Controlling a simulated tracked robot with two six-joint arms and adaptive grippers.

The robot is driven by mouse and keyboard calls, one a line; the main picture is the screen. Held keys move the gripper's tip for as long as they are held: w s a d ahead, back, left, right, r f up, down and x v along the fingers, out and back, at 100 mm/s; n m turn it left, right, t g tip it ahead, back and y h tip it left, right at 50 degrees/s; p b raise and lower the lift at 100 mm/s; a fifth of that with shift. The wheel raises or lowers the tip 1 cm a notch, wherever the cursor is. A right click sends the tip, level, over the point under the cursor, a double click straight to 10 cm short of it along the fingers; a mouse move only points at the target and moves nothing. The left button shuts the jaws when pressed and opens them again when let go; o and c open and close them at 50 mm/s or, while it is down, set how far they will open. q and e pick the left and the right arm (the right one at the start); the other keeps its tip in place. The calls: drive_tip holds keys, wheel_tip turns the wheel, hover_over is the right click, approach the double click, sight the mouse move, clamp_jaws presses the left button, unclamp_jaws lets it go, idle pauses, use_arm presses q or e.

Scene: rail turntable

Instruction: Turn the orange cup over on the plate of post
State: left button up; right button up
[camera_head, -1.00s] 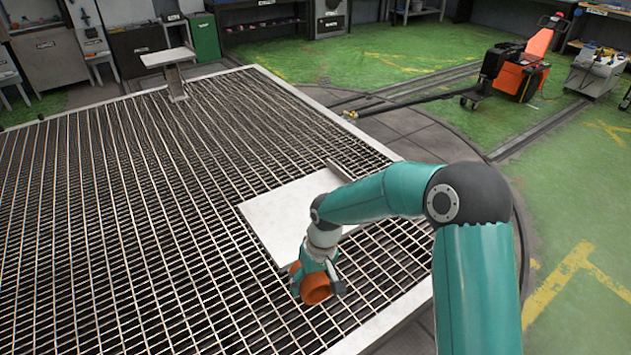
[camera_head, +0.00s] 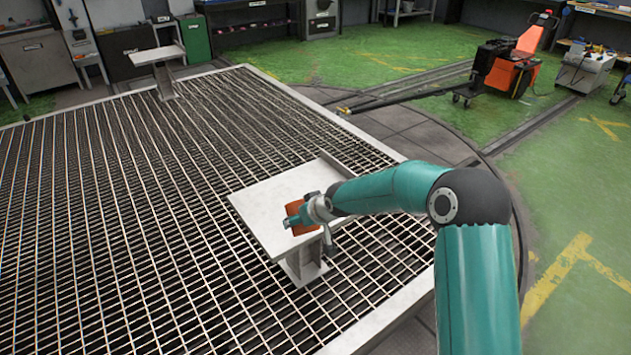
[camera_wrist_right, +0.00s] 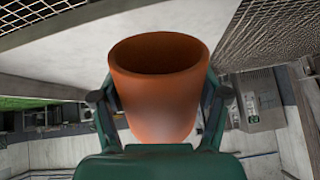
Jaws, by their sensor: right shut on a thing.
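The orange cup (camera_head: 294,217) is in my right gripper (camera_head: 305,214), over the right part of the pale square plate (camera_head: 262,205) on its post (camera_head: 304,267). The right wrist view shows my right gripper (camera_wrist_right: 158,105) shut around the sides of the cup (camera_wrist_right: 158,95), one finger on each side. The room looks inverted in that view, and the cup's open mouth faces the picture's top, towards a pale surface that looks like the plate (camera_wrist_right: 55,62). Whether the rim touches the plate cannot be told. My left gripper is not in view.
The post stands on a wide metal grating (camera_head: 150,230) with a pale edge frame. Another post with a small plate (camera_head: 157,54) is at the far left. An orange and black machine (camera_head: 508,62) stands on the green floor. The plate's left part is clear.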

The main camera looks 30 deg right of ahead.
drive_tip(key=w+d+r+n+t+b, duration=0.2)
drive_tip(key=w+d+r+t+b, duration=0.55)
drive_tip(key=t, duration=0.25)
drive_tip(key=shift+y, duration=0.4)
wheel_tip(320, 180, down, 6)
drive_tip(key=b, duration=0.3)
drive_tip(key=shift+s+d+f, duration=0.1)
drive_tip(key=shift+f, duration=0.1)
wheel_tip(320, 180, down, 3)
drive_tip(key=b, duration=0.3)
drive_tip(key=shift+f+b, duration=0.45)
drive_tip(key=shift+b, duration=0.4)
drive_tip(key=shift+f+b, duration=0.55)
drive_tip(key=shift+b, duration=0.05)
drive_tip(key=o, duration=1.3)
drive_tip(key=shift+s, duration=0.15)
